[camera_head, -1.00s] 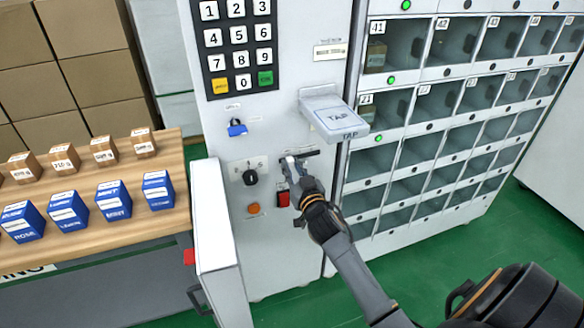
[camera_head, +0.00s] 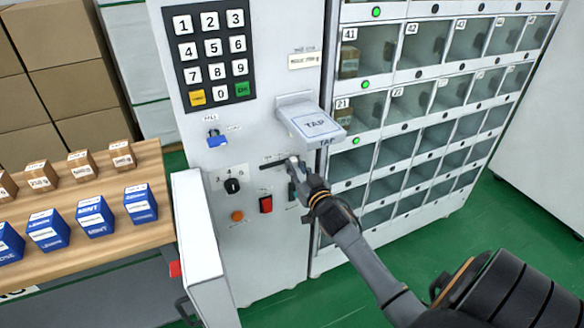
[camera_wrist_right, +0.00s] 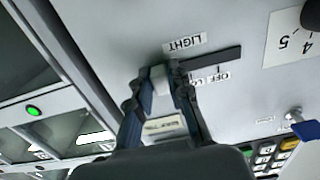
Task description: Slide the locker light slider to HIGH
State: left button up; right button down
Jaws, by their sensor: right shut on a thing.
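The light slider is a dark horizontal slot (camera_head: 272,166) on the vending machine's grey front panel, below the TAP shelf. In the right wrist view the slot (camera_wrist_right: 222,58) appears inverted, with a LIGHT label (camera_wrist_right: 185,43) and partly covered position labels (camera_wrist_right: 213,79). My right gripper (camera_head: 292,163) is at the slot's right end in the head view. In the wrist view its two fingers (camera_wrist_right: 162,80) are shut on the pale slider knob (camera_wrist_right: 160,78). The label at the knob's position is hidden by the fingers. My left gripper is not in view.
The TAP shelf (camera_head: 312,122) juts out just above my right gripper. A red switch (camera_head: 266,204), a black dial (camera_head: 232,186) and an orange button (camera_head: 237,216) sit nearby. Glass lockers (camera_head: 410,95) stand to the right. A wooden counter (camera_head: 100,242) with boxes is at left.

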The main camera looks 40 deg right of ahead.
jog(key=c, duration=1.2)
grip_release()
jog(key=shift+s+d, duration=0.1)
jog(key=shift+d, duration=0.25)
jog(key=shift+s+a, duration=0.15)
jog(key=shift+a, duration=0.05)
jog(key=v, duration=1.1)
jog(key=shift+s+a, duration=0.1)
jog(key=shift+s, duration=0.25)
